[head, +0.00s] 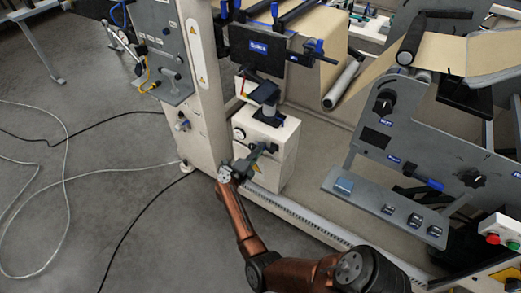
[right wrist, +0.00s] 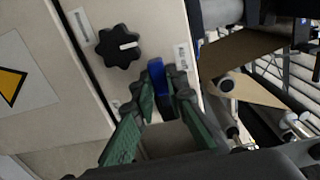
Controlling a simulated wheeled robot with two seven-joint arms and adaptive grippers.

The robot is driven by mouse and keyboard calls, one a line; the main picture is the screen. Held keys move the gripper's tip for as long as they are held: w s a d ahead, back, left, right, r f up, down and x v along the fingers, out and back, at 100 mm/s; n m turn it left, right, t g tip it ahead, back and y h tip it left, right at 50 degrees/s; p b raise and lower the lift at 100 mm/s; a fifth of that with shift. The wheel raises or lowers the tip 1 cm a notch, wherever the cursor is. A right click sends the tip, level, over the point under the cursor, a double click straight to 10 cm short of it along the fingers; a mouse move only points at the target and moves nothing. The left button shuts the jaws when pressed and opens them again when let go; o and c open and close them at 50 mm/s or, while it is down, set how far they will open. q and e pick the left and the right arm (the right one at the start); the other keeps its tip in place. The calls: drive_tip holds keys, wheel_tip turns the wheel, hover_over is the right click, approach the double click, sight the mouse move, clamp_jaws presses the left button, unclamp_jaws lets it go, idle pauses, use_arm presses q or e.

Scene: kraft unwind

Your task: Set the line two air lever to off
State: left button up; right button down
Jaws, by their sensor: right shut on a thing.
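A blue lever (right wrist: 157,76) stands out from a cream panel (right wrist: 148,27) in the right wrist view. Its label is too small to read, so I cannot tell which line it belongs to. My right gripper (right wrist: 164,98) has its green-padded fingers closed around the lever, one on each side. In the head view my right gripper (head: 262,152) reaches up to the low cream cabinet (head: 277,163) at the foot of the machine column and hides the lever there. My left gripper is not in view.
A black knob (right wrist: 119,46) with a white mark sits left of the lever. A warning triangle (right wrist: 11,85) is further left. A grey control panel (head: 385,205) with knobs and switches stands at the right. Hoses lie on the floor (head: 75,215) at left, otherwise clear.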

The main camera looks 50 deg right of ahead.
drive_tip(key=shift+a, duration=0.1)
idle(0.3)
drive_tip(key=c, duration=1.9)
unclamp_jaws()
drive_tip(key=shift+c, duration=0.2)
drive_tip(key=s+a, duration=0.1)
drive_tip(key=a, duration=1)
drive_tip(key=shift+s+a, duration=0.3)
drive_tip(key=shift+a, duration=0.1)
drive_tip(key=shift+d, duration=0.1)
